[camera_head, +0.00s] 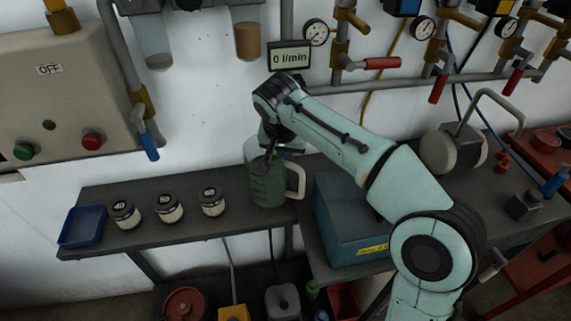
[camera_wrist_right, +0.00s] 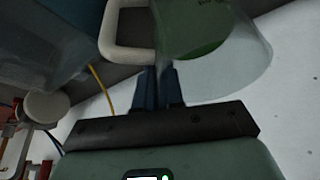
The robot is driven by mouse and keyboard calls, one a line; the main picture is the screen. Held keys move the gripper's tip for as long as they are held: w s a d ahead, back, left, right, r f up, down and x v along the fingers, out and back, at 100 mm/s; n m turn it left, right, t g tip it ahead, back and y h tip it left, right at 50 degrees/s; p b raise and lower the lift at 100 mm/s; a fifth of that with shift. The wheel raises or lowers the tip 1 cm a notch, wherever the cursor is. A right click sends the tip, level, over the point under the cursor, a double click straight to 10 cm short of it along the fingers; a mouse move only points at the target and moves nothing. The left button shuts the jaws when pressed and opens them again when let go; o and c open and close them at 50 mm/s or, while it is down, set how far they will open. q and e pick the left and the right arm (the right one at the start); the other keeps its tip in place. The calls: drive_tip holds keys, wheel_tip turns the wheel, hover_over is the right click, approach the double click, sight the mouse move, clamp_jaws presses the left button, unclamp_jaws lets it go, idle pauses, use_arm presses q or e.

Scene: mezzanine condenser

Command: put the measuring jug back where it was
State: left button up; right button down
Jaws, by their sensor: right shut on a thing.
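The measuring jug (camera_head: 267,187) is clear with a pale handle and green liquid in it. It is upright at the right end of the narrow shelf table, against the wall; I cannot tell whether its base touches the top. My right gripper (camera_head: 270,148) comes down on it from above and is shut on it. In the right wrist view the fingers (camera_wrist_right: 158,88) reach the jug (camera_wrist_right: 225,50) beside its handle (camera_wrist_right: 125,42); their exact contact is hidden. My left gripper is not in view.
Several labelled jars, such as the one marked 60 (camera_head: 212,202), and a blue tray (camera_head: 83,226) stand left of the jug. A blue box (camera_head: 345,222) is close on its right. Gauges, pipes and a 0 l/min display (camera_head: 290,57) are on the wall above.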

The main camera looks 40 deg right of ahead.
drive_tip(key=shift+f+b, duration=0.4)
drive_tip(key=shift+f, duration=1.15)
drive_tip(key=c, duration=1.3)
unclamp_jaws()
drive_tip(key=shift+f, duration=0.1)
drive_tip(key=shift+o, duration=0.2)
drive_tip(key=p+v, duration=0.2)
drive_tip(key=v, duration=1)
drive_tip(key=shift+p, duration=0.4)
